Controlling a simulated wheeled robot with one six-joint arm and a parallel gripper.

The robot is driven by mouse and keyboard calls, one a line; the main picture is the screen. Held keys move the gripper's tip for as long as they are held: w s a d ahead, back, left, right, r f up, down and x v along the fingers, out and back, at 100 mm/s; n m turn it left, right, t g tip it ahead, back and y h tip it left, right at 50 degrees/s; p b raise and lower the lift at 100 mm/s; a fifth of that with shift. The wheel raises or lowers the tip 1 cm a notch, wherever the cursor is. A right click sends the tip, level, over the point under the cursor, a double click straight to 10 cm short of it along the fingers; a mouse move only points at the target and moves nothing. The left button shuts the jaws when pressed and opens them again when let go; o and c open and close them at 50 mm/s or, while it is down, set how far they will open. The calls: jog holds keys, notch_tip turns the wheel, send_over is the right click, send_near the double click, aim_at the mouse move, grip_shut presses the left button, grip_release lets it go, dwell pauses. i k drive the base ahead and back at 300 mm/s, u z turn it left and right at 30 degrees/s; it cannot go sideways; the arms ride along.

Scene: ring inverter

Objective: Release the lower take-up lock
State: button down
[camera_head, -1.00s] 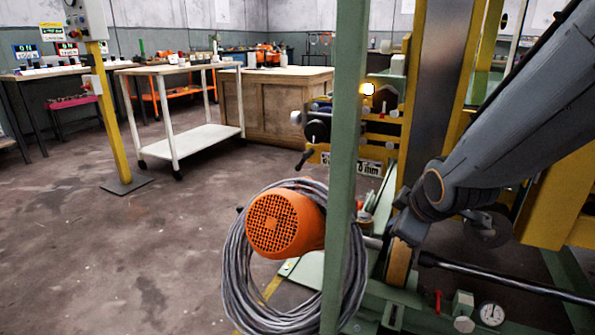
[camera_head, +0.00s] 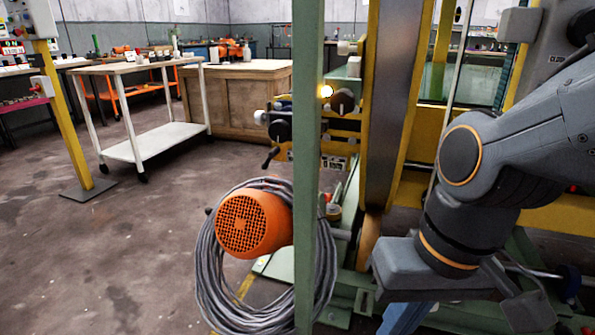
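My arm comes in from the right, and its grey wrist end (camera_head: 420,272) hangs low in front of the green machine base, right of the tall green post (camera_head: 307,170). My fingers cannot be made out, so I cannot tell whether my gripper is open or shut. A blue part (camera_head: 406,318) shows under the wrist at the bottom edge. I cannot pick out the lower take-up lock; my arm covers much of the lower machine. A small red piece (camera_head: 588,329) shows at the bottom right edge.
An orange motor (camera_head: 252,222) with a coiled grey cable (camera_head: 212,285) stands left of the post. The tall steel belt (camera_head: 386,110) rises behind it. A white trolley (camera_head: 170,140) and a wooden bench (camera_head: 236,105) stand farther back.

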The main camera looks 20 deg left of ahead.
aim_at(274, 151)
jog(key=u, duration=0.75)
jog(key=i, duration=0.45)
jog(key=u, duration=0.1)
